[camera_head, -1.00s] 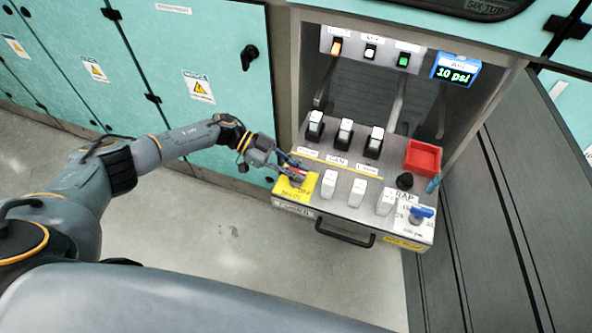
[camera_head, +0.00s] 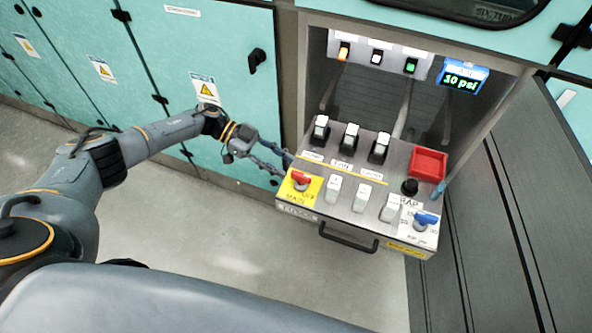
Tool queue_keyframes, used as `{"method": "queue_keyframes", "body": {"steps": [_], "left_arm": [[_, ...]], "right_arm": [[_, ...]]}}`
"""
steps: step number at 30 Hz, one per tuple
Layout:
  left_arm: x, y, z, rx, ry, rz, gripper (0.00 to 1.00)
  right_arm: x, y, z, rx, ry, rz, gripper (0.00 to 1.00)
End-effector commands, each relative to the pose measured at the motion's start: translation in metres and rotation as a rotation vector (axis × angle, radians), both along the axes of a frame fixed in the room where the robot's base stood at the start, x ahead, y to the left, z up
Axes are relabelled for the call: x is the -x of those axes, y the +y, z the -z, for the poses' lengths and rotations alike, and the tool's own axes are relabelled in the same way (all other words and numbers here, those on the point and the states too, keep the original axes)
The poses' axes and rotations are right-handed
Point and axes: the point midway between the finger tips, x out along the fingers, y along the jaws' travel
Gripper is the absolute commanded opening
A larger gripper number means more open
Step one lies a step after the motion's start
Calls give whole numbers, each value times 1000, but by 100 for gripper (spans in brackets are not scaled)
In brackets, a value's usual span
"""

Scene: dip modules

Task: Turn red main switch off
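The red main switch (camera_head: 301,178) sits on a yellow plate (camera_head: 288,195) at the left front corner of the sloped control panel. Its handle lies roughly across the plate. "OFF" and "MAIN" lettering shows on the plate. My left gripper (camera_head: 285,164) is just above and left of the switch, beside the panel's left edge. Its fingers look spread and hold nothing, clear of the red handle. My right gripper is not in view.
The panel carries black-based levers (camera_head: 350,138), white rockers (camera_head: 362,197), a blue switch (camera_head: 425,218), a black knob (camera_head: 409,187) and a red tray (camera_head: 429,165). A blue display (camera_head: 460,78) reads 10 psi. A black handle (camera_head: 348,238) juts from the front. Floor left of it is clear.

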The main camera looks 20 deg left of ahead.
Motion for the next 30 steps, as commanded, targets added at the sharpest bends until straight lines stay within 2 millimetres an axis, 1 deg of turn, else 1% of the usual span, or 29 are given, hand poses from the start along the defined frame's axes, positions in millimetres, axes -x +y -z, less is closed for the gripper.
{"method": "queue_keyframes", "body": {"steps": [1, 3, 6, 10, 15, 30], "left_arm": [[-2, 11, -5, -1, -1, -3, 38], [-2, 24, -10, -1, -2, -2, 38], [-3, 37, -16, 0, -3, -1, 38], [-3, 48, -20, 0, -1, -1, 38], [-3, 52, -22, 1, -1, 2, 38], [-3, 52, -22, 1, 0, 1, 38]], "right_arm": [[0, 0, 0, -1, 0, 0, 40], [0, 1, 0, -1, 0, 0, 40], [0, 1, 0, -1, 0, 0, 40], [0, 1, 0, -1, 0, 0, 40], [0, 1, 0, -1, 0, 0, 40], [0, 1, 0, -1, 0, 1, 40]]}}
